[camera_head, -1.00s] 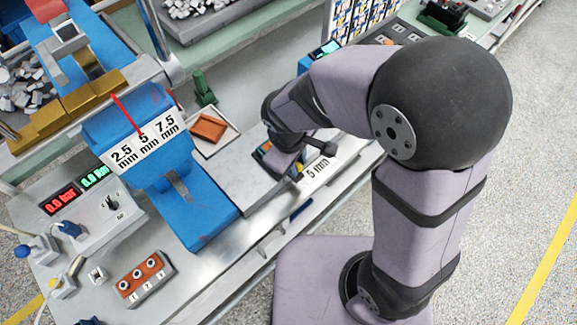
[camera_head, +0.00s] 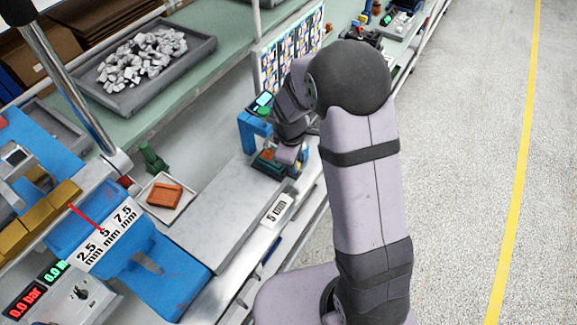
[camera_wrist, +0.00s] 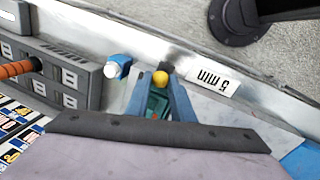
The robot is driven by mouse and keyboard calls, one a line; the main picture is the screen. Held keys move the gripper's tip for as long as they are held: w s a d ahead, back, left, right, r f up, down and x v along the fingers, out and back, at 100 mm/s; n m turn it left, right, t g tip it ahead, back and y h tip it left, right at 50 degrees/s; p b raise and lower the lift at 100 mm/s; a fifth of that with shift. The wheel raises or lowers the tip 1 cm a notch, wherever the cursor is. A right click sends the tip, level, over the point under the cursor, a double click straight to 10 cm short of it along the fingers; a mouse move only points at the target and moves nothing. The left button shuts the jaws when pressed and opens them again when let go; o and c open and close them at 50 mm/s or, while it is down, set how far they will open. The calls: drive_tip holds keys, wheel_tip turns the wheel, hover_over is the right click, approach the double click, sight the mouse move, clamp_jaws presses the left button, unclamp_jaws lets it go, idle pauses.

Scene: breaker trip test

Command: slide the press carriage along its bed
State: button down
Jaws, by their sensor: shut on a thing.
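The press carriage (camera_head: 268,165), a small dark green block with orange on top, sits on the grey bed (camera_head: 222,205), close to a blue arch. My gripper (camera_head: 290,157) is over it, and my wrist hides part of the contact in the head view. In the wrist view my gripper (camera_wrist: 160,88) has its two fingers closed around the green carriage (camera_wrist: 156,106). A round yellow knob (camera_wrist: 160,77) shows at the fingertips. The blue press (camera_head: 160,265) with the 2.5, 5 and 7.5 mm scale stands at the bed's near left end.
The blue arch (camera_head: 253,125) with a green top stands just beyond the carriage. An orange block in a small tray (camera_head: 168,199) is left of the bed. The bed between press and carriage is clear.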

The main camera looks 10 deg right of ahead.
drive_tip(key=shift+w+d+r, duration=0.1)
drive_tip(key=shift+w, duration=0.1)
drive_tip(key=c, duration=1.5)
unclamp_jaws()
drive_tip(key=shift+d, duration=0.1)
drive_tip(key=shift+c, duration=0.2)
drive_tip(key=shift+s+a+r+b, duration=0.2)
drive_tip(key=shift+r+b, duration=0.15)
drive_tip(key=shift+r, duration=0.85)
drive_tip(key=shift+s+a+r+b, duration=0.15)
drive_tip(key=shift+r+b, duration=0.25)
drive_tip(key=shift+r, duration=0.75)
drive_tip(key=shift+s+a+r+b, duration=0.1)
drive_tip(key=shift+s+r+b, duration=0.2)
drive_tip(key=shift+r, duration=0.9)
drive_tip(key=shift+w, duration=0.1)
